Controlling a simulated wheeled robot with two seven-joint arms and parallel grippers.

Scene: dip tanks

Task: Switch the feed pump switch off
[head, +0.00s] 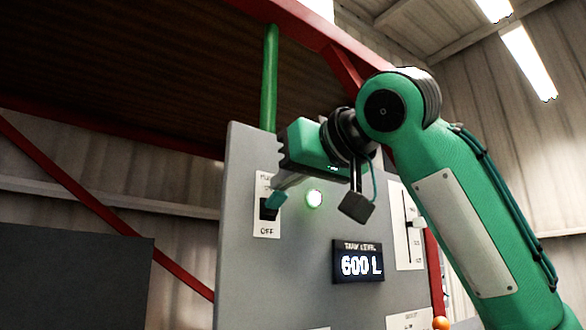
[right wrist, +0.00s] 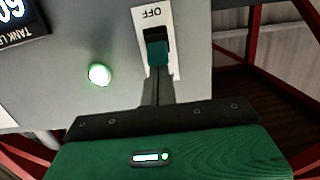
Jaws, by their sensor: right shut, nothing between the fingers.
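The switch is a black rocker (head: 268,211) on a white plate marked OFF at its lower end, on the grey panel (head: 240,285). The plate's upper lettering is partly covered. My right gripper (head: 276,199) is shut and empty, its teal fingertips in front of the rocker's upper part. In the right wrist view the plate is upside down, and the fingertips (right wrist: 159,54) overlap the rocker (right wrist: 157,34) at the end away from OFF. I cannot tell whether they touch it. A round green lamp (head: 314,198) beside the switch is lit. My left gripper is not in view.
A tank level display (head: 358,263) reads 600 L. A slider (head: 412,223) on a white scale is at the panel's right. A green pipe (head: 269,80) rises behind the panel. Red beams (head: 95,200) frame the area. An orange knob (head: 441,323) shows at the bottom.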

